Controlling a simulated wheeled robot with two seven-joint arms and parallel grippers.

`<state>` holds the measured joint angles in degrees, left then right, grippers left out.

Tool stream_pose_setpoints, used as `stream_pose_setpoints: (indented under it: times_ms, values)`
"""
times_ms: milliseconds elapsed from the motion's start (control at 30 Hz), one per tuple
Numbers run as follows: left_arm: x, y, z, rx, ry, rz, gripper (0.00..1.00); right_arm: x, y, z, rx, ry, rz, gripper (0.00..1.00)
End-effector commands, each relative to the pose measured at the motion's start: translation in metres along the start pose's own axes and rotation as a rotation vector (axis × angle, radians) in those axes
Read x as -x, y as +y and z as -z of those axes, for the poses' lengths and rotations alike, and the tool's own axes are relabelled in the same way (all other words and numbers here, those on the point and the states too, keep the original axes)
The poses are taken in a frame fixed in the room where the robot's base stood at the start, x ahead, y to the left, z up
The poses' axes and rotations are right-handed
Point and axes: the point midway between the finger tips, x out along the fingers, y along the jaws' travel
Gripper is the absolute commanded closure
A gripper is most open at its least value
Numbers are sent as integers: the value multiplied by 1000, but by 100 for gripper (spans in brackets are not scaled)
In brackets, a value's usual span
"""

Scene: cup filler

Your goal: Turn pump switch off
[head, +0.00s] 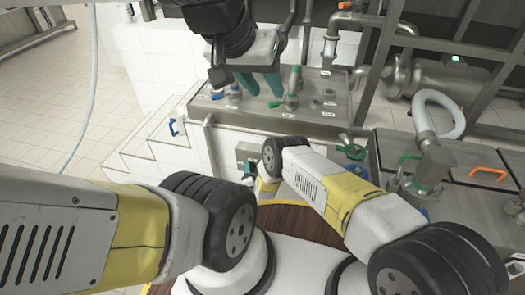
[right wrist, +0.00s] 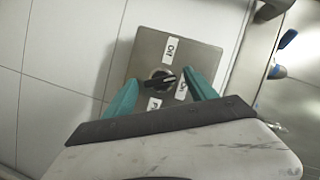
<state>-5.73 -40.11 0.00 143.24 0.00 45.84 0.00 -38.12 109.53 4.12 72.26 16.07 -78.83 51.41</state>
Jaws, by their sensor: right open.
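The pump switch is a black rotary knob (right wrist: 161,80) on a square grey plate (right wrist: 150,48) with white labels, one reading "Off" (right wrist: 171,49) and another seemingly "On" (right wrist: 181,89). The knob's pointer is turned to the right, nearer the "On" side. My right gripper (right wrist: 163,80) is open, with one teal finger on each side of the knob and gaps to it. Whether the tips touch the plate is unclear. In the head view my left gripper (head: 260,88) has its teal fingers apart over the steel counter, with nothing seen between them. The knob cannot be made out in the head view.
The steel counter (head: 325,114) carries valves with green (head: 293,80) and blue (head: 235,88) handles. White steps (head: 150,137) stand at left. A curved white hose (head: 440,108) and pipework stand at right. White tiled wall (right wrist: 50,60) surrounds the switch plate.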

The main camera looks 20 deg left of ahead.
Motion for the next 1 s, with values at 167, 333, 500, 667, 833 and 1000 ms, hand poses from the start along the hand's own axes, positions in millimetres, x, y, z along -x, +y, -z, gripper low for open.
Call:
stream_pose_setpoints:
  times_ms: [167,333,500,667,833,1000]
  values:
    - [0,0,0,0,0,0,64,-1,0,0,0,0,-1,35]
    - [0,0,0,0,0,0,64,-1,0,0,0,0,-1,52]
    - [0,0,0,0,0,0,64,-1,0,0,0,0,-1,86]
    - [0,0,0,0,0,0,64,-1,0,0,2,0,-2,97]
    - [0,0,0,0,0,0,64,-1,-1,0,27,1,-12,97]
    - [0,0,0,0,0,0,64,-1,-1,0,96,0,-42,97]
